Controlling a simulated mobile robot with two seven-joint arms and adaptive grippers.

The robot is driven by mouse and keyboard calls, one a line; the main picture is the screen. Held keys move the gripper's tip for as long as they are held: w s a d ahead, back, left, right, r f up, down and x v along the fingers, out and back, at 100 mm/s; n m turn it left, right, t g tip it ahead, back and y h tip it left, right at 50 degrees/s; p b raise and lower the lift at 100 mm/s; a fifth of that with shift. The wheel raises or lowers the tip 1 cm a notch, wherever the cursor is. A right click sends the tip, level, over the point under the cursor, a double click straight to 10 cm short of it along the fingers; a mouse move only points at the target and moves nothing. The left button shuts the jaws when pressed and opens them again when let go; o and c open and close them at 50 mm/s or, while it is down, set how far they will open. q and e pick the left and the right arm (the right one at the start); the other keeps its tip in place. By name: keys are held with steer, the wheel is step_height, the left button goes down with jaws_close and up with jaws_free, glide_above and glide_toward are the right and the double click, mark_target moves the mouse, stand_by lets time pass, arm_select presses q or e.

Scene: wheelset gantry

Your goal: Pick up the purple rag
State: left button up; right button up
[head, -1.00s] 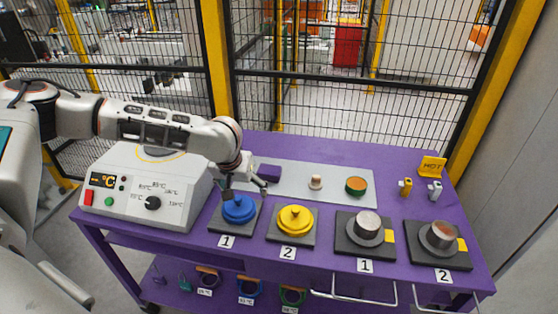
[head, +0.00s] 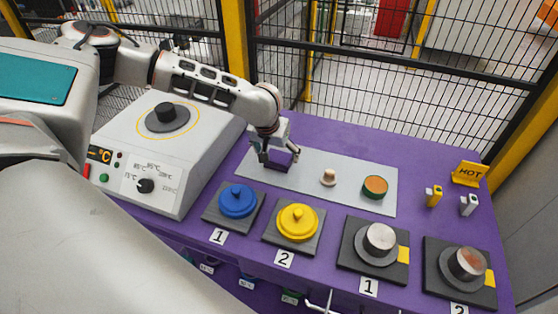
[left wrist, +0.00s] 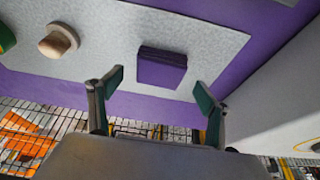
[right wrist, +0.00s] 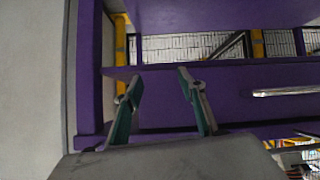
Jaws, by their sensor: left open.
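The purple rag (head: 277,165) is a small folded dark-purple block on the grey mat (head: 345,190). It also shows in the left wrist view (left wrist: 162,68), lying flat near the mat's edge. My left gripper (head: 280,157) is open over the rag, its fingers apart, and partly hides it in the head view. In the left wrist view the rag lies ahead of and between the open fingertips (left wrist: 159,84), with nothing held. My right gripper (right wrist: 160,80) shows only in its wrist view, open and empty, facing the purple table's frame.
A wooden knob (head: 328,177) and a green-rimmed pot (head: 375,187) stand on the mat right of the rag. A heater unit (head: 165,150) stands to the left. Blue (head: 237,201) and yellow (head: 298,222) lidded parts and metal cylinders line the front. A mesh fence is behind.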

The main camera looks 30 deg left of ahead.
mark_target(278, 157)
arm_select(q)
steer(key=x, duration=0.2)
steer(key=shift+w+f, duration=0.15)
steer(key=shift+f, duration=0.1)
steer(key=shift+w+f, duration=0.15)
steer(key=shift+f, duration=0.15)
arm_select(e)
steer(key=shift+w+r, duration=0.15)
steer(key=shift+w, duration=0.2)
arm_select(q)
steer(key=c, duration=1.2)
